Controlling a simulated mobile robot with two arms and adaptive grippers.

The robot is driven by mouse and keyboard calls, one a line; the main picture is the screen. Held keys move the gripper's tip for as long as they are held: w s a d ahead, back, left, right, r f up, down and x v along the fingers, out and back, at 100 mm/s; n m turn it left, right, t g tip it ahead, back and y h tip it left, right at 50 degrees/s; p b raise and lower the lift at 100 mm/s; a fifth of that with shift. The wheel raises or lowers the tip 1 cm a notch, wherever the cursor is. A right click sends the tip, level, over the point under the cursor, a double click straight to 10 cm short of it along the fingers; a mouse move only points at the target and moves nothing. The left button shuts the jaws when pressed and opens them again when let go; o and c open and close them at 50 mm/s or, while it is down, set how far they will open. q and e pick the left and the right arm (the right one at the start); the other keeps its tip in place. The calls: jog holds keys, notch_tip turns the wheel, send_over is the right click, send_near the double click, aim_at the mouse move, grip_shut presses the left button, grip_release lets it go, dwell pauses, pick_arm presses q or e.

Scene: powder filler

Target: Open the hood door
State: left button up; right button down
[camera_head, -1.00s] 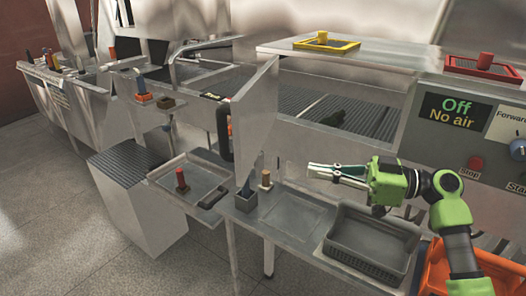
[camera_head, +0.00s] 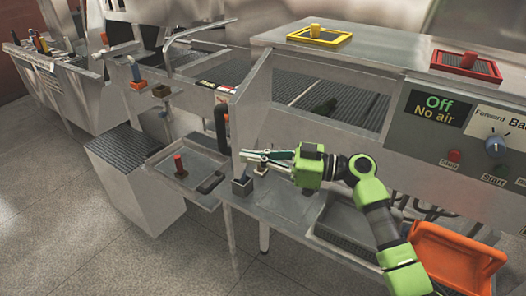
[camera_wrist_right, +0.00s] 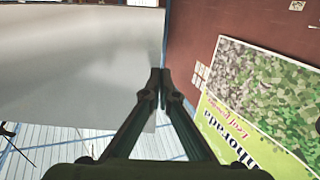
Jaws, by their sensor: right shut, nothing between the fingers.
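The hood (camera_head: 330,60) is a grey metal box with a window in its slanted front. At its left end is a flat metal side panel (camera_head: 252,105), which looks like the hood door. A black upright bar handle (camera_head: 221,128) shows at the panel's left edge. My right gripper (camera_head: 243,156) is shut and empty. Its fingertips point left, just right of and below the handle in the picture; I see no contact. In the right wrist view the closed fingers (camera_wrist_right: 160,78) stand beside a plain grey surface (camera_wrist_right: 75,65). My left gripper is not in view.
A small grey holder (camera_head: 242,186) stands under my fingers. Floor is clear at the lower left.

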dwell(0.3)
jog(key=w+a+m+t+b, duration=0.1)
jog(key=a+b, duration=0.3)
jog(key=a, duration=0.4)
jog(key=shift+w+t+h+b, duration=0.3)
jog(key=shift+w+t+b, duration=0.1)
jog(key=shift+w, duration=0.1)
